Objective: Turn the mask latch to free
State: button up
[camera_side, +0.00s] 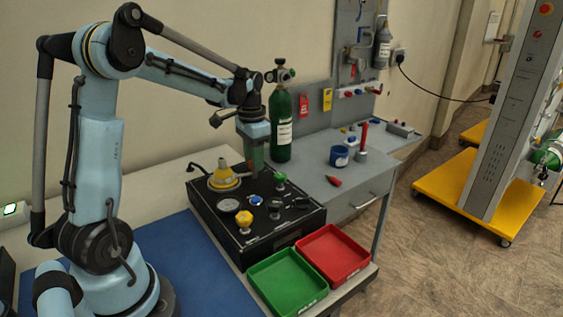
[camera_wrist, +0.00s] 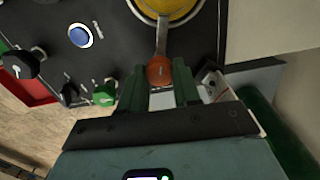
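The mask latch is a grey lever with a round orange knob (camera_wrist: 160,70). In the wrist view the lever runs from the yellow mask dome (camera_wrist: 172,8) to this knob. My gripper (camera_wrist: 160,76) has its two green fingers either side of the knob, and the knob fills the gap between the tips. In the side view my gripper (camera_side: 254,170) points down over the black panel (camera_side: 240,240), just right of the yellow mask (camera_side: 223,179). The knob is mostly hidden there by the fingers.
The panel also carries a yellow knob (camera_side: 244,219), a green knob (camera_side: 280,178), a blue button (camera_side: 256,200), black knobs and a gauge (camera_side: 229,204). A green tray (camera_side: 262,270) and a red tray (camera_side: 352,238) stand in front. A green cylinder (camera_side: 280,115) stands behind my gripper.

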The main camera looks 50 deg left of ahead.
jog(key=shift+c, duration=1.3)
jog(key=shift+n, duration=0.3)
jog(key=n, duration=1)
jog(key=shift+n, duration=2.2)
jog(key=o, duration=1.1)
jog(key=shift+c, duration=0.2)
